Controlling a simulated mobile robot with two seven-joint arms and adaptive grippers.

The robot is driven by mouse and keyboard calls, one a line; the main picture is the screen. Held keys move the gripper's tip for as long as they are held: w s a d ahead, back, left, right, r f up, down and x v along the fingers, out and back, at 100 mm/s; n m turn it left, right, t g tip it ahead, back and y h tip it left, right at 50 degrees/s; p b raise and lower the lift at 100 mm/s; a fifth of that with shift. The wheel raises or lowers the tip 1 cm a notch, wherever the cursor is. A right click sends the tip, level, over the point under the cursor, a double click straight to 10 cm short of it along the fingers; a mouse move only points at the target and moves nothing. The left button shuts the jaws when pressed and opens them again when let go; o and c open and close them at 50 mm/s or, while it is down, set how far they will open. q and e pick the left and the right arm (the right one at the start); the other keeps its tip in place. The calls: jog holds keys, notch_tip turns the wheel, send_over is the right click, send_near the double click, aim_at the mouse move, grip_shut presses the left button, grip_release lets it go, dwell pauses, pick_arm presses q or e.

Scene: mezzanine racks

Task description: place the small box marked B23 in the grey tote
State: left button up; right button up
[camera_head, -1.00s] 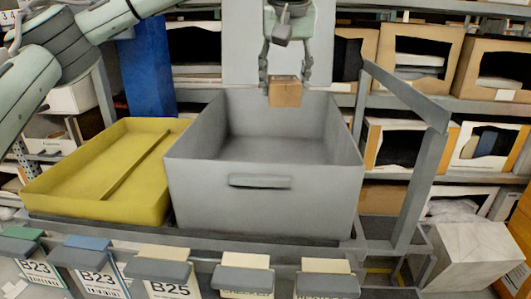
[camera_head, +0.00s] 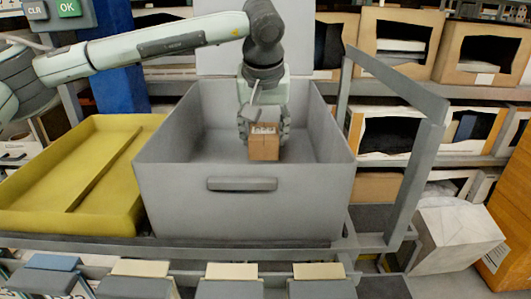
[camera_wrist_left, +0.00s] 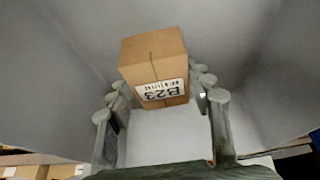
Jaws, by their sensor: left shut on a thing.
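The small brown box (camera_head: 264,147) is held by my left gripper (camera_head: 264,132), inside the opening of the grey tote (camera_head: 245,206). In the left wrist view the box (camera_wrist_left: 150,55) shows a white label reading B23, upside down, and sits between the fingers of the left gripper (camera_wrist_left: 163,105). The tote's grey walls surround it there. I cannot tell whether the box touches the tote floor. My right gripper does not show.
A yellow tray (camera_head: 110,215) stands to the left of the tote. A grey metal frame (camera_head: 408,165) rises at the right. A pale wrapped block (camera_head: 455,237) lies beyond it. Shelves with open cartons (camera_head: 400,45) stand behind.

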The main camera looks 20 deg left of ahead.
aim_at(266, 152)
pick_arm(q)
jog(key=shift+s+d+f, duration=0.1)
jog(key=shift+d+f, duration=0.15)
jog(key=shift+f, duration=0.15)
notch_tip(266, 152, down, 3)
jog(key=shift+f, duration=0.3)
jog(key=o, duration=1.2)
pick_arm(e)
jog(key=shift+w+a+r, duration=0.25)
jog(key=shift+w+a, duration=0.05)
pick_arm(q)
jog(key=v, duration=1.1)
jog(key=shift+s+d+r, duration=0.1)
jog(key=shift+s+r, duration=0.05)
jog(key=shift+r, duration=0.4)
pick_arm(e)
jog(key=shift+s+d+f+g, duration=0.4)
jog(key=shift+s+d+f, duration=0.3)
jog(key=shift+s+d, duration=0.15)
